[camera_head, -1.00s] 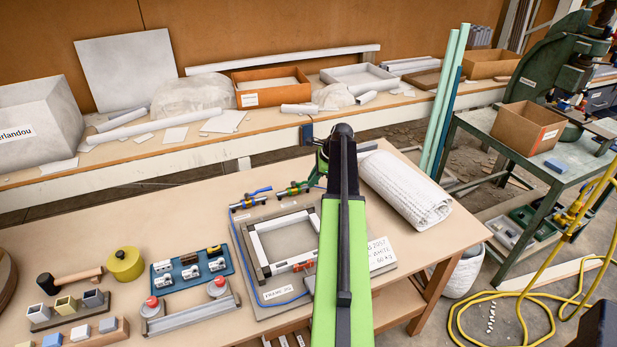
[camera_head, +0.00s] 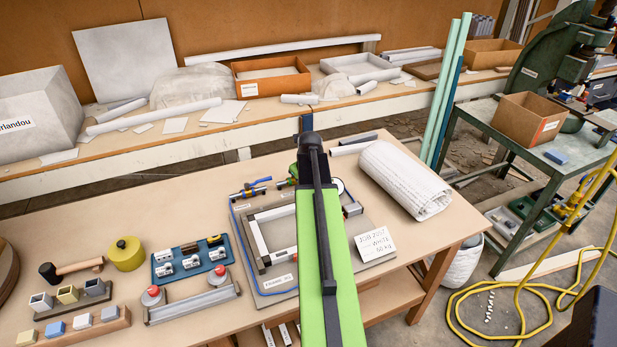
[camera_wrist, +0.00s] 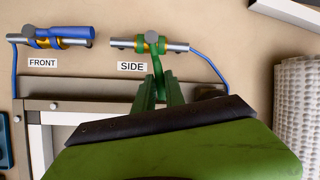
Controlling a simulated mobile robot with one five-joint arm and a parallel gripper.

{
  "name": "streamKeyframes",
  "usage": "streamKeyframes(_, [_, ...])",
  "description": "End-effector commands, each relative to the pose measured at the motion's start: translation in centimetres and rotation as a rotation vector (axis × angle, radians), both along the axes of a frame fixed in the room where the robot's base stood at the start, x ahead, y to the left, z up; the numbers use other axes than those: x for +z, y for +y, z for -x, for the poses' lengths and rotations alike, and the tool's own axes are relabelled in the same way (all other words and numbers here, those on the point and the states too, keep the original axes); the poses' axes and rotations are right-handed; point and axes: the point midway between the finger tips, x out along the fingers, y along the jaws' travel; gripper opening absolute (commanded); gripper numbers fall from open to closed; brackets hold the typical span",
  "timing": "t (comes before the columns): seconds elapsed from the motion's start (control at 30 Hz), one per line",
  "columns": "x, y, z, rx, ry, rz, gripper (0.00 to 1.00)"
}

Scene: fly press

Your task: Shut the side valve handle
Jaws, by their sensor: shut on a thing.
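The side valve (camera_wrist: 163,46) sits on a short metal pipe above the "SIDE" label (camera_wrist: 132,67) in the wrist view. Its green handle (camera_wrist: 158,66) points down the picture, across the pipe. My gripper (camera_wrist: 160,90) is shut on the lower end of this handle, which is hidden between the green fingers. In the head view my arm covers most of the side valve and the gripper. The front valve (camera_wrist: 50,39) is to the left, with its blue handle (camera_wrist: 72,32) lying along its pipe. It also shows in the head view (camera_head: 257,185).
A grey frame mould (camera_head: 262,240) lies on a board in front of the valves. A rolled white blanket (camera_head: 405,180) lies to the right. Blue hose (camera_wrist: 210,68) runs from the side valve's right end. Bare tabletop (camera_head: 180,205) is free at the left.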

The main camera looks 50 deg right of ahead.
Motion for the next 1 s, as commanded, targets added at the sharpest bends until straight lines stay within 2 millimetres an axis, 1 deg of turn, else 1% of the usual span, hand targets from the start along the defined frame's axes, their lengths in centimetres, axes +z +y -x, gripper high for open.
streamKeyframes(0.03, [0.0,0.4,-0.1,-0.030,0.002,-0.001,0.00])
streamKeyframes(0.2, [0.0,1.0,-0.4,-0.137,0.001,-0.001,0.00])
streamKeyframes(0.43, [0.0,1.6,-0.6,-0.227,0.000,-0.001,0.00])
streamKeyframes(0.67, [0.0,1.7,-0.7,-0.261,-0.001,-0.002,0.00])
streamKeyframes(1.0, [0.0,1.7,-0.7,-0.265,-0.001,-0.002,0.00])
